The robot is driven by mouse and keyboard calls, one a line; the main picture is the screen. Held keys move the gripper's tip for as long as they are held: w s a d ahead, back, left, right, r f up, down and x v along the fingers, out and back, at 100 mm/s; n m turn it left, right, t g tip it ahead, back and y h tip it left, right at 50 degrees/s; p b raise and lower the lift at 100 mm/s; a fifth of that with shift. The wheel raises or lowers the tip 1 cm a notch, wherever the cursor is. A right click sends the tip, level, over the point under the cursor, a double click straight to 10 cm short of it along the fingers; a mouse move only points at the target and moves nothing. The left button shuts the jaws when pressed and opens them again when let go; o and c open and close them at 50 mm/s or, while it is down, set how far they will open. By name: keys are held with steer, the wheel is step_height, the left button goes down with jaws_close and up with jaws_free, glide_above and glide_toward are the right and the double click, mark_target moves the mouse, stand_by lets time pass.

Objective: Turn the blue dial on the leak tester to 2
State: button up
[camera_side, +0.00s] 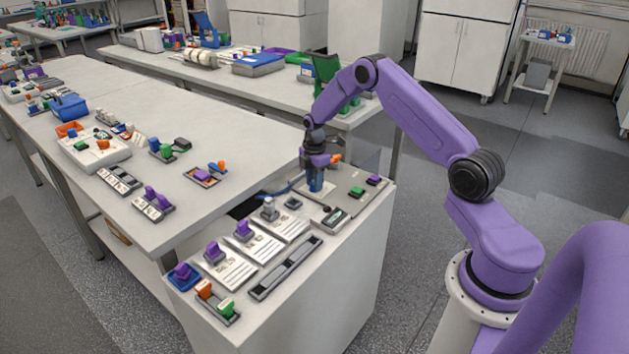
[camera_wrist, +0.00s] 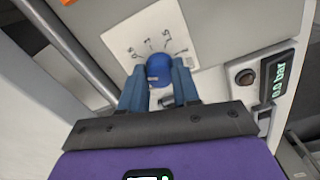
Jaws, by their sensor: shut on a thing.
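The leak tester (camera_side: 340,211) is a light grey panel on the near right end of the white cabinet. Its blue dial (camera_wrist: 160,66) stands on a white scale plate (camera_wrist: 148,35) in the wrist view. Small black numerals and tick marks run in an arc around the dial's far side; most are too small to read surely. My gripper (camera_wrist: 158,82) has its two blue fingers on either side of the dial, shut on it. In the side view my gripper (camera_side: 316,182) points down onto the panel and hides the dial. I cannot tell which mark the dial points to.
A display (camera_wrist: 279,86) reading 0.0 bar and a dark round button (camera_wrist: 245,77) sit right of the dial. Several white plates with purple or grey parts lie nearer on the cabinet.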

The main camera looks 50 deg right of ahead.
steer(key=m, duration=0.4)
steer(key=shift+m, duration=0.3)
steer(key=m, duration=0.3)
steer(key=shift+m, duration=0.4)
steer(key=m, duration=0.3)
steer(key=shift+m, duration=0.3)
steer(key=m, duration=0.4)
steer(key=shift+m, duration=0.3)
steer(key=m, duration=1.2)
steer(key=shift+m, duration=0.3)
steer(key=o, duration=1.1)
steer(key=shift+c, duration=0.2)
